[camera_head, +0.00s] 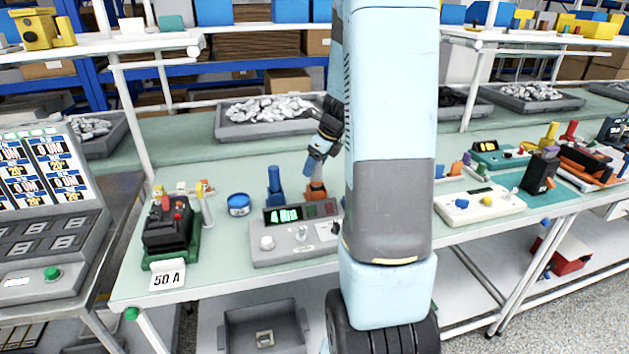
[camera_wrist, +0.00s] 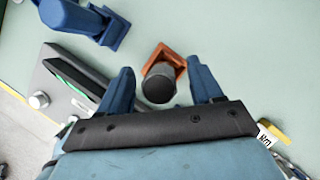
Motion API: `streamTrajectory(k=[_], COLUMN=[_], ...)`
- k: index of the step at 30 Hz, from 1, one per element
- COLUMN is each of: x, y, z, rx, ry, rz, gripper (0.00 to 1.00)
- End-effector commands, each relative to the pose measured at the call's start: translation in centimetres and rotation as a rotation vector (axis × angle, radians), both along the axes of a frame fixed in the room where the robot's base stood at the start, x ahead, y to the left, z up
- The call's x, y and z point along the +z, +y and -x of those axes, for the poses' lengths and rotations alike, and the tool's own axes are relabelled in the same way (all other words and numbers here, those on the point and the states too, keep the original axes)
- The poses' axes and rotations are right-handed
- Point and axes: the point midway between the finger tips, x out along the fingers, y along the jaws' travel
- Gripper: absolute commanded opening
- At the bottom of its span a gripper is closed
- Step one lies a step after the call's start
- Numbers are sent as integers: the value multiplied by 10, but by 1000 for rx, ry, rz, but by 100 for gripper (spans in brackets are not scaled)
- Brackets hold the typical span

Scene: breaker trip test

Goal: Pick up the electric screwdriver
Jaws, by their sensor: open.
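My gripper (camera_head: 314,168) is open above the bench, over a small orange piece (camera_head: 317,191) behind the grey meter box. In the wrist view my gripper (camera_wrist: 161,72) has its two blue fingers apart, on either side of a dark round-ended cylinder (camera_wrist: 158,85) with the orange piece (camera_wrist: 168,56) around or beneath it. This looks like the electric screwdriver seen end-on, upright in an orange holder; I cannot tell for sure. No finger clearly touches it. A blue upright tool or holder (camera_head: 275,186) stands to its left, also in the wrist view (camera_wrist: 82,18).
The grey meter box (camera_head: 293,238) with a green display stands close in front. A blue tape roll (camera_head: 239,205) and a dark breaker on a green base (camera_head: 170,225) are left. My arm hides the bench's middle. The back of the bench (camera_head: 190,150) is fairly clear.

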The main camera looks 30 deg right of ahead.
Motion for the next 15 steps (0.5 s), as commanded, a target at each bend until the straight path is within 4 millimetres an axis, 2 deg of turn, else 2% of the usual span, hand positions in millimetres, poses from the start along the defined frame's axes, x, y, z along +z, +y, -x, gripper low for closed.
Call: streamTrajectory(k=[4, 12, 15], x=[-12, -14, -14], y=[2, 3, 3], z=[-4, -5, -5], rx=[0, 0, 1], ry=[1, 0, -1], rz=[0, 1, 1], gripper=[65, 65, 56])
